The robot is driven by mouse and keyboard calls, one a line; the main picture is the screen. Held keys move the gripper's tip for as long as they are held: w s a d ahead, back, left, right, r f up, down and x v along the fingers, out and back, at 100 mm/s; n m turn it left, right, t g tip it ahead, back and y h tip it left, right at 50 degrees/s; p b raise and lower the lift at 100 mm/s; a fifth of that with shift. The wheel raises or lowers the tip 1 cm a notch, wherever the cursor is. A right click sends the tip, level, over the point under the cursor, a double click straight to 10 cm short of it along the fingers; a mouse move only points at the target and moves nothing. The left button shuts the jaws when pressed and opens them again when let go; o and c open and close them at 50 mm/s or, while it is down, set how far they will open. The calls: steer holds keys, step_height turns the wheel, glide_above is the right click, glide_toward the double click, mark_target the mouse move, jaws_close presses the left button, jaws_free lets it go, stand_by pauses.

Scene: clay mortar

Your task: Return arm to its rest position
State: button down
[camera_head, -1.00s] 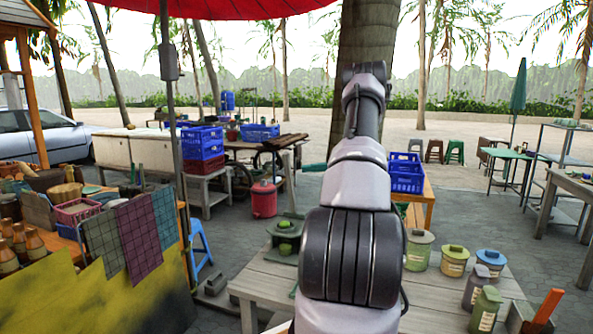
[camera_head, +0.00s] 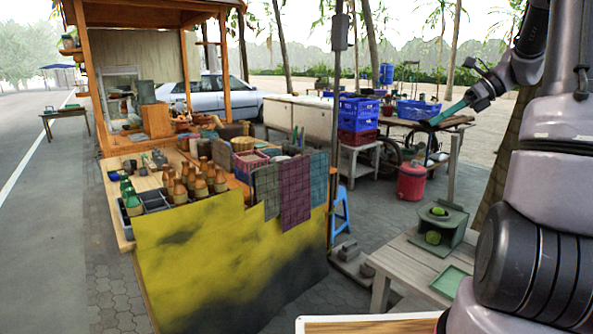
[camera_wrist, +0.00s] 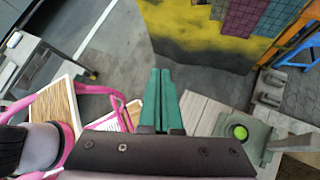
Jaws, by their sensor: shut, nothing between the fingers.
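My gripper (camera_head: 434,123) is raised at the upper right of the head view, on my bent arm. Its two green fingers lie together with nothing between them. In the wrist view the shut fingers (camera_wrist: 160,72) point down over grey paving, clear of any surface. My arm fills the right side of the head view and hides what is behind it.
A pale wooden table (camera_head: 400,258) at lower right bears a grey-green stand (camera_head: 452,222) with round green things. A stall with a yellow-black front (camera_head: 225,265) and bottles (camera_head: 200,180) stands at centre left. Blue crates (camera_head: 357,108) and a red bin (camera_head: 411,182) are behind.

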steer(key=s+a+r+n+t+h, duration=0.2)
steer(key=s+a+n+h, duration=0.2)
steer(key=s+a+n, duration=0.3)
steer(key=s+a+r+n+t+h, duration=0.2)
steer(key=s+a+n, duration=0.4)
steer(key=s+n, duration=0.8)
steer(key=shift+s+a+r+t+h, duration=0.35)
steer(key=shift+s+r+h, duration=0.3)
steer(key=shift+h, duration=0.25)
